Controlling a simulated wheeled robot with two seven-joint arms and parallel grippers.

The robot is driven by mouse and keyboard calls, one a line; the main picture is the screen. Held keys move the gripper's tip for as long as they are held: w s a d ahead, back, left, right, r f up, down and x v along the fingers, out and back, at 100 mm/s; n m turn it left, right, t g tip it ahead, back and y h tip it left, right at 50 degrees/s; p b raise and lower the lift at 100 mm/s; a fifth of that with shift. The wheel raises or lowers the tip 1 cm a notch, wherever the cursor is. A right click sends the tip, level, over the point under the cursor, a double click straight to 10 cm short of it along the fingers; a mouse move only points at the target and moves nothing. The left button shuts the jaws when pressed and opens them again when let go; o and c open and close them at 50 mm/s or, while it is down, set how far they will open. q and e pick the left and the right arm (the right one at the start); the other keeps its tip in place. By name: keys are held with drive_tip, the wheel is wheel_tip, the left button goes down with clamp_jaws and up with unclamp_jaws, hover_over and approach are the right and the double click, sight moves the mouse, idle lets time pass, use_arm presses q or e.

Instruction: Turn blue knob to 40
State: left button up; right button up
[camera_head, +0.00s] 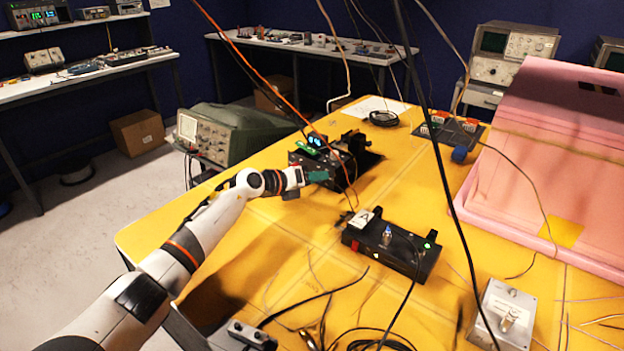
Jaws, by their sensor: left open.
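A black box (392,246) lies on the yellow table, right of centre. A small upright knob (387,234) with a bluish top stands on it. A green light and a dial-like white piece (363,218) also show on the box; I cannot read any number. A blue round piece (459,154) sits farther back, by a dark board. My left arm reaches in from the lower left. My left gripper (324,177) is open, above the table, behind and left of the black box and apart from the knob. Its fingertips blend into dark equipment. My right gripper does not show.
Dark equipment with lit displays (318,142) stands just behind my left gripper. A pink foam enclosure (560,150) borders the right side. A grey metal box (504,312) stands front right. Cables hang across the view and lie on the table (260,240).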

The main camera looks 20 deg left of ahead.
use_arm(q)
clamp_jaws()
drive_tip(key=shift+r+p, duration=0.2)
drive_tip(key=shift+p, duration=0.4)
drive_tip(key=m+y+p, duration=0.1)
drive_tip(key=p, duration=0.2)
drive_tip(key=m+y+p, duration=0.1)
drive_tip(key=p, duration=0.2)
drive_tip(key=m+p, duration=0.2)
drive_tip(key=p, duration=0.2)
drive_tip(key=shift+s+d+r+t+y, duration=0.2)
drive_tip(key=shift+d+t+y, duration=0.1)
drive_tip(key=shift+y, duration=0.1)
drive_tip(key=shift+f+m+p, duration=0.25)
drive_tip(key=shift+m+p, duration=0.15)
drive_tip(key=shift+p, duration=0.15)
unclamp_jaws()
